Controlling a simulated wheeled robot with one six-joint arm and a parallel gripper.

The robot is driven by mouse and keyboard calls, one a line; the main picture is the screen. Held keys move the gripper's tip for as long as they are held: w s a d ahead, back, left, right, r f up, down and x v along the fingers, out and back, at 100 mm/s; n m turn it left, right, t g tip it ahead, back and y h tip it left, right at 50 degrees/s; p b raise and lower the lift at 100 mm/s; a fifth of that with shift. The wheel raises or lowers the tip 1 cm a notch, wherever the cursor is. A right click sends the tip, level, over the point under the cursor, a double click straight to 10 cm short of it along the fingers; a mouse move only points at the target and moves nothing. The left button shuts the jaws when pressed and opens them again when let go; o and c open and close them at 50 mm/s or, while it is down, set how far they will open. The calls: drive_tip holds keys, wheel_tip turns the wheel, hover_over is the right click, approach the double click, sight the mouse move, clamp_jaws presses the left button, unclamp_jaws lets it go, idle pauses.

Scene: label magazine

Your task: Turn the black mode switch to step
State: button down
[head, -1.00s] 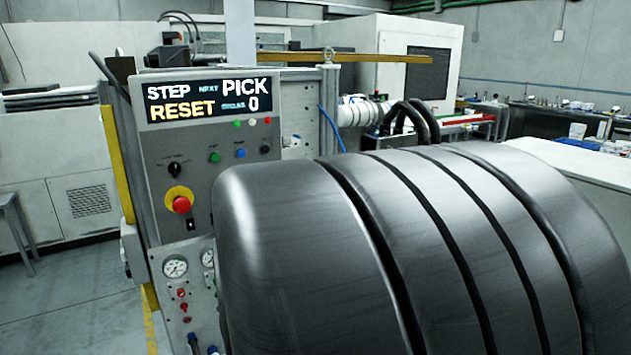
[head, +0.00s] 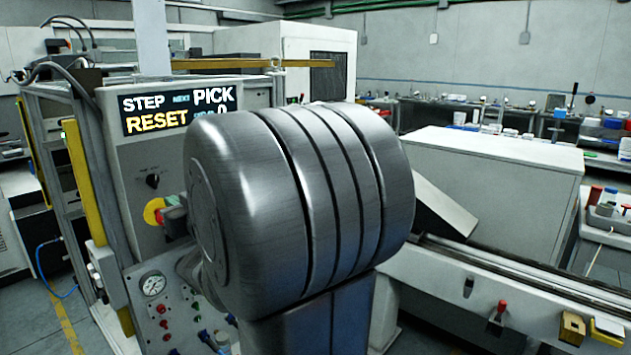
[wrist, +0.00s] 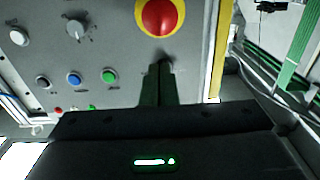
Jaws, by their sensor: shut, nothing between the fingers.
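The black mode switch (head: 152,181) is on the grey control panel (head: 130,155), above the red emergency stop's yellow ring (head: 153,211). Its pointer direction is too small to read. In the wrist view, which shows the panel upside down, the dark switch (wrist: 167,66) is just past my fingertips and partly covered by them. My gripper (wrist: 158,68) is shut and empty, pointing at the panel; I cannot tell whether it touches the switch. The panel display (head: 180,108) reads STEP, RESET, NEXT PICK and 0.
The red emergency stop (wrist: 160,14) is close beside the fingertips. Green (wrist: 110,76), blue (wrist: 74,78) and black (wrist: 42,82) buttons and a grey knob (wrist: 75,28) are to the left. A pressure gauge (head: 152,284) is below the panel. A yellow post (head: 83,180) edges the machine.

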drive_tip(key=shift+x, duration=2.65)
drive_tip(key=shift+r, duration=0.3)
drive_tip(key=shift+s+a+b, duration=0.15)
drive_tip(key=shift+a+b, duration=0.05)
drive_tip(key=shift+b, duration=0.4)
drive_tip(key=shift+f+b, duration=0.4)
drive_tip(key=v, duration=0.6)
drive_tip(key=shift+f, duration=0.1)
